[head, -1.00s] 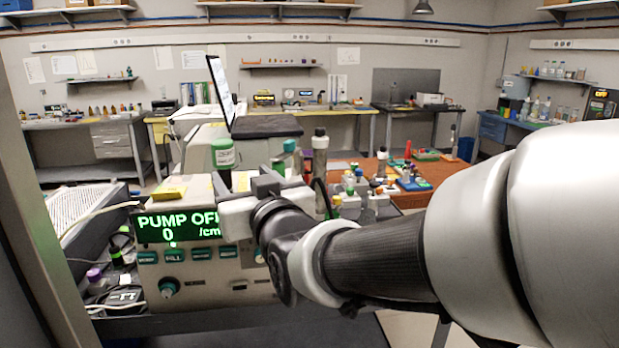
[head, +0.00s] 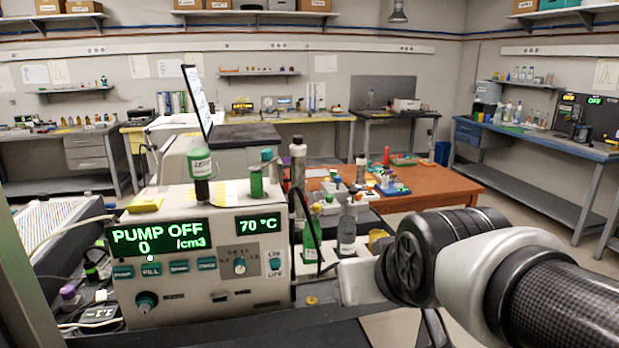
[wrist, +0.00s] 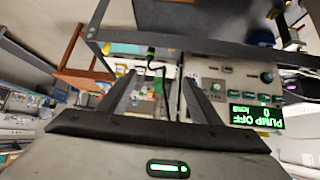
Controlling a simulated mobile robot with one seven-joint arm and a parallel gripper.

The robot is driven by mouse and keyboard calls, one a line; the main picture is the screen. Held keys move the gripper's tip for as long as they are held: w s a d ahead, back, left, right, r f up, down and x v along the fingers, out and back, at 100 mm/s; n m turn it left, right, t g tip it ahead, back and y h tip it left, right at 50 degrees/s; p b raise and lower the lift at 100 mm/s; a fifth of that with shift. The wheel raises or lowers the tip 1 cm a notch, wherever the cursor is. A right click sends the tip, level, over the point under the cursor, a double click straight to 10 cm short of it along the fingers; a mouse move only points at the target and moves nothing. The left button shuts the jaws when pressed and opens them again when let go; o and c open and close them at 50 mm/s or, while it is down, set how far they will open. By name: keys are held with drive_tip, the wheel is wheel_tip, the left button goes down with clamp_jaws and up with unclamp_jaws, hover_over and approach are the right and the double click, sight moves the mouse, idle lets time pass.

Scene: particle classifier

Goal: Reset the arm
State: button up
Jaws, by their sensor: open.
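My arm reaches in from the lower right of the head view, with my gripper (head: 318,290) low in front of the right side of the pump unit (head: 200,280). In the wrist view the two fingers of my gripper (wrist: 160,85) stand apart with nothing held between them. The pump unit also shows, turned upside down, in the wrist view (wrist: 222,72). Its display reads PUMP OFF, 0 /cm3, and a smaller display reads 70 °C. In the head view the fingertips are hard to make out.
Bottles (head: 347,235) stand just behind my gripper. An orange table (head: 440,187) stands behind, and a blue bench (head: 530,140) lines the right. Floor is open between them.

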drive_tip(key=s+d+f+m+g+h, duration=0.1)
drive_tip(key=s+d+f+m+g, duration=0.15)
drive_tip(key=s+d, duration=0.55)
wheel_tip(320, 180, up, 19)
drive_tip(key=s+a+p, duration=0.1)
drive_tip(key=a+p, duration=0.1)
drive_tip(key=p, duration=1.7)
drive_tip(key=shift+s+a+n+g+p, duration=0.15)
drive_tip(key=shift+a+n+g+p, duration=0.2)
drive_tip(key=shift+n+g+p, duration=0.1)
drive_tip(key=shift+r, duration=0.1)
